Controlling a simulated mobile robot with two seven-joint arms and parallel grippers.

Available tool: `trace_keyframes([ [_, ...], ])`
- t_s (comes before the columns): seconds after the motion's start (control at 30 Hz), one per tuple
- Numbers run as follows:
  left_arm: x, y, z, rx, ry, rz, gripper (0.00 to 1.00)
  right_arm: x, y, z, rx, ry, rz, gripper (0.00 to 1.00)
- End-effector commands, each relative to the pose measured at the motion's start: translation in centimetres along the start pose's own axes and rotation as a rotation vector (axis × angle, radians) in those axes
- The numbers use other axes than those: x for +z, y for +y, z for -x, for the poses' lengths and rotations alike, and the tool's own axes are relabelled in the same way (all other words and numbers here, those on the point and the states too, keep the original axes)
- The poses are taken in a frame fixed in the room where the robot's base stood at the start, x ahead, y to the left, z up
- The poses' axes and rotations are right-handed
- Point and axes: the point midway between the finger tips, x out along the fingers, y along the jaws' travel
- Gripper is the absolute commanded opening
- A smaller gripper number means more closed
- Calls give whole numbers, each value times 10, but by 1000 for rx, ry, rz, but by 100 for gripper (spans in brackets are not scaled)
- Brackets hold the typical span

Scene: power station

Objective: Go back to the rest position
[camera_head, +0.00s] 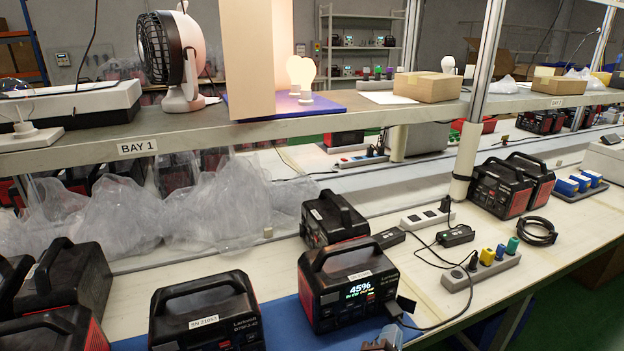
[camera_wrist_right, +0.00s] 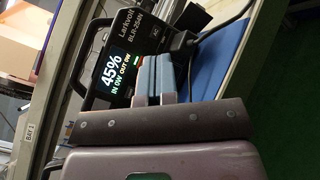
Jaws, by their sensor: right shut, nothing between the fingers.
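My right gripper (camera_head: 386,338) shows only in part at the bottom edge of the head view, just in front of the lit power station. In the right wrist view its two blue-grey fingers (camera_wrist_right: 156,78) are together with nothing between them. Beyond them is the black power station (camera_head: 345,290) with a 45% display; it also shows in the right wrist view (camera_wrist_right: 112,60). A cable (camera_wrist_right: 222,26) is plugged into its front. My left gripper is in neither view.
A power station (camera_head: 205,315) stands left of the lit one, on a blue mat (camera_head: 285,318); another (camera_head: 335,218) stands behind. A power strip (camera_head: 482,270) with coloured plugs lies right. A shelf (camera_head: 235,130) overhangs the bench. A green floor (camera_head: 585,300) is at far right.

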Motion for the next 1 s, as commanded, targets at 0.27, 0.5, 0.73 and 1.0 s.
trace_keyframes([
  [0.27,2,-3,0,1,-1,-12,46,-17,-8,0,-141,226,-610,0],
  [0.5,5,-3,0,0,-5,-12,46,-15,-38,24,-349,357,-1143,0],
  [0.73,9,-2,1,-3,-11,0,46,6,-76,63,-571,383,-1621,0],
  [1.0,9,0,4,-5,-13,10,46,56,-141,130,-798,263,-1973,0],
])
